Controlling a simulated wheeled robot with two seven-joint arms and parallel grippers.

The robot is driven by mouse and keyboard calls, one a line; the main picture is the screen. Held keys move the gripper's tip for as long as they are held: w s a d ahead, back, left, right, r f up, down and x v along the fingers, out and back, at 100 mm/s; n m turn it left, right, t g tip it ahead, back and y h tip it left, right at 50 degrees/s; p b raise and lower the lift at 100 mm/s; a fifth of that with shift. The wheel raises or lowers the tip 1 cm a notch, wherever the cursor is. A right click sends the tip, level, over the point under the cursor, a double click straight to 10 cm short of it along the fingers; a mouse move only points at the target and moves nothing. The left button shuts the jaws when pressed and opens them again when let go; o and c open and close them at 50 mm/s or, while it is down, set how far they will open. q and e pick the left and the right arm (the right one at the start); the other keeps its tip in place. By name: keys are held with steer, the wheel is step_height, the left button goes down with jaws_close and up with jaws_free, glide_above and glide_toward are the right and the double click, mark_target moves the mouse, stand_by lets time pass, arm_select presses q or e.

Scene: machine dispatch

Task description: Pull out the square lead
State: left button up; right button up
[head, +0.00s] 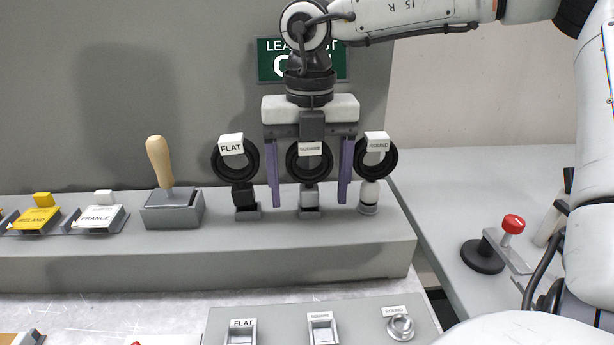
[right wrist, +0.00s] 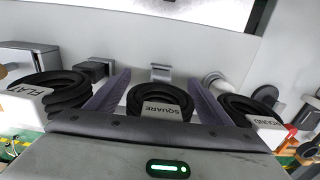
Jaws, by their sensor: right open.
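The square lead (head: 309,161) is a black coiled cable with a white "SQUARE" tag, its plug set in a socket on the grey ledge. It also shows in the right wrist view (right wrist: 160,103). My right gripper (head: 310,190) is open, its two purple fingers pointing down on either side of the square lead. No contact between fingers and lead is clear. The flat lead (head: 235,158) stands just left of the gripper and the round lead (head: 375,158) just right, each close to a finger. My left gripper is not in view.
A lever with a wooden handle (head: 160,162) and yellow and white labelled pieces, including FRANCE (head: 98,218), stand left on the ledge (head: 300,255). A front panel (head: 270,320) has flat, square and round sockets. A red-knobbed device (head: 513,224) stands at right.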

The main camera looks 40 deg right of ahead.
mark_target(309, 173)
steer(key=shift+r, duration=0.1)
steer(key=c, duration=1.3)
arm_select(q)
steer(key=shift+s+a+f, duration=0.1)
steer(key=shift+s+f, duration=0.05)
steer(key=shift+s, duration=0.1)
arm_select(e)
steer(key=shift+r, duration=0.15)
